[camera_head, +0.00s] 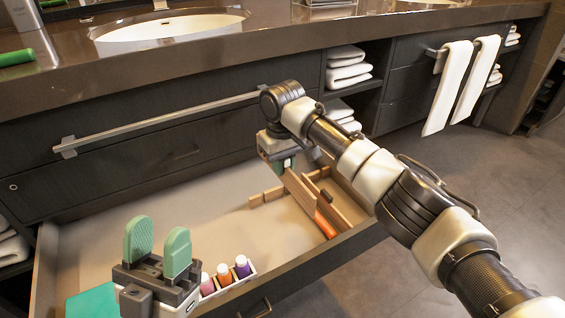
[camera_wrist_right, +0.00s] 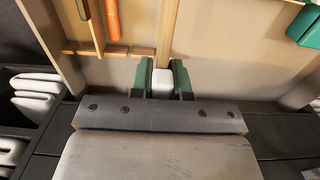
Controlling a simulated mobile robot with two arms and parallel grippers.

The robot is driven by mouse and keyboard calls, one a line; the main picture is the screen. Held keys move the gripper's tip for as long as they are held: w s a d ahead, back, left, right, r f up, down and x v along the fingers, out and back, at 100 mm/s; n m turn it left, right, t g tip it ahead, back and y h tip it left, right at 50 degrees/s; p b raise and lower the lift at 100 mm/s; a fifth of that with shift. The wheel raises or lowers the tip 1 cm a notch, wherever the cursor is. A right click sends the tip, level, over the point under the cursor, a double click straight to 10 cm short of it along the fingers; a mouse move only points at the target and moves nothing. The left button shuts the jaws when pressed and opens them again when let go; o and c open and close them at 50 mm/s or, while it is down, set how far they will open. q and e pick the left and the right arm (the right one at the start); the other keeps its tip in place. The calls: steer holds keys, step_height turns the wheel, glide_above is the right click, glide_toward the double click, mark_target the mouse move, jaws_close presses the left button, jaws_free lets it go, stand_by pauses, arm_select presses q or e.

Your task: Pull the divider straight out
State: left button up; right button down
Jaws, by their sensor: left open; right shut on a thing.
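The wooden divider (camera_head: 301,194) is a thin upright board in the right part of the open drawer. My right gripper (camera_head: 284,162) is shut on its far end in the head view. In the right wrist view the divider (camera_wrist_right: 165,35) runs away from between the green fingers of my right gripper (camera_wrist_right: 163,80), with a small white block between them. The arm hides part of the grip in the head view. My left gripper (camera_head: 157,248) is open and empty, its two green fingers apart, over the drawer's front left.
The drawer's front wall (camera_head: 320,262) crosses below. A short wooden crosspiece (camera_head: 266,196) and an orange item (camera_head: 325,223) lie near the divider. Several small bottles (camera_head: 223,274) stand in a white holder. The drawer's middle floor (camera_head: 190,205) is bare. Towels (camera_head: 347,68) sit on shelves behind.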

steer(key=shift+r+p, duration=0.45)
steer(key=shift+p, duration=0.05)
steer(key=shift+r+p, duration=0.4)
steer(key=shift+p, duration=0.1)
steer(key=shift+r+p, duration=0.35)
steer(key=shift+p, duration=0.1)
arm_select(q)
steer(key=shift+w+f+g+y+p, duration=0.5)
steer(key=shift+w+f+g+y, duration=1.3)
steer(key=shift+w+f+g, duration=2.1)
arm_select(e)
steer(key=shift+r, duration=0.35)
steer(key=shift+r+p, duration=0.35)
steer(key=shift+p, duration=0.1)
steer(key=shift+r+p, duration=0.35)
steer(key=shift+p, duration=0.1)
steer(key=shift+r+p, duration=0.35)
steer(key=shift+p, duration=0.15)
arm_select(q)
steer(key=s+a+f+g+y, duration=0.3)
steer(key=s+f+g, duration=0.3)
steer(key=f+g, duration=0.4)
steer(key=shift+s+f+n+g+p, duration=0.2)
steer(key=shift+s+n+g+p, duration=0.15)
steer(key=shift+g, duration=0.55)
arm_select(e)
steer(key=shift+r, duration=0.35)
arm_select(q)
steer(key=shift+a, duration=0.15)
